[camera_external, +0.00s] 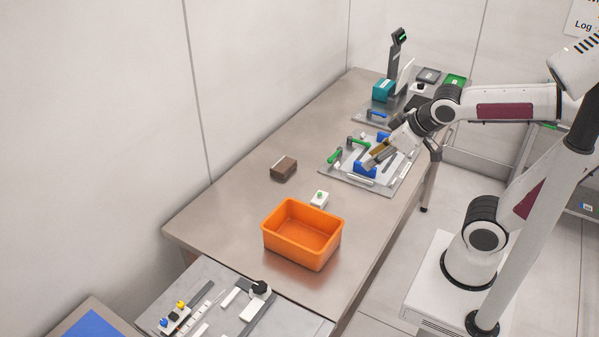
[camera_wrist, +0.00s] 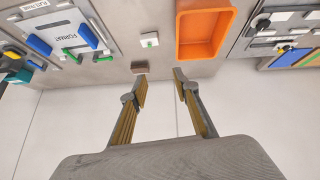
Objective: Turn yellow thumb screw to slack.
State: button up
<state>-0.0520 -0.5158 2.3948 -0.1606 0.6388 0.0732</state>
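A small yellow knob (camera_external: 181,304) stands on a white block at the lower left of the external view, on the near grey fixture. It is too small to tell whether it is the thumb screw or how tight it sits. In the external view my gripper (camera_external: 374,160) is over the light plate with blue and green handles, far from that knob. In the wrist view my gripper (camera_wrist: 162,84) has its two fingers apart, with nothing between them. Its finger sides are yellowish.
An orange bin (camera_external: 300,235) stands mid-table, with a white block with a green button (camera_external: 319,198) and a brown block (camera_external: 284,168) beyond it. The light plate (camera_external: 340,175) carries raised handles. A black knob (camera_external: 261,289) stands on the near fixture. Bare table lies left of the bin.

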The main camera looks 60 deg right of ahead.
jog(key=w+a+f+n+t+y, duration=0.1)
jog(key=w+a+n, duration=0.1)
jog(key=w+a, duration=0.5)
jog(key=w+a+f+n+t+y, duration=0.1)
jog(key=w+a+n+y, duration=0.15)
jog(key=w, duration=0.85)
jog(key=w+a+f+n+t+y, duration=0.1)
jog(key=w+a+f+n+t, duration=0.1)
jog(key=w+a, duration=0.55)
jog(key=w+a+f+n+g+y, duration=0.1)
jog(key=w+a+f+y, duration=0.1)
jog(key=a+f, duration=0.3)
jog(key=w+a+f+n+g+y, duration=0.1)
jog(key=w+a+f+n+y, duration=0.15)
jog(key=a, duration=0.45)
jog(key=s+a+f+n+g+y, duration=0.1)
jog(key=a+f, duration=0.2)
jog(key=a, duration=0.1)
jog(key=s+a+f+g+y, duration=0.1)
jog(key=s+a+f, duration=0.1)
jog(key=a+f, duration=0.2)
jog(key=s+a+f+n+g+y, duration=0.1)
jog(key=a+f+y, duration=0.1)
jog(key=a+f, duration=0.1)
jog(key=shift+s+a+f+n+g, duration=0.15)
jog(key=shift+a+n+g, duration=0.15)
jog(key=shift+a+g, duration=0.15)
jog(key=shift+s+a+f, duration=0.25)
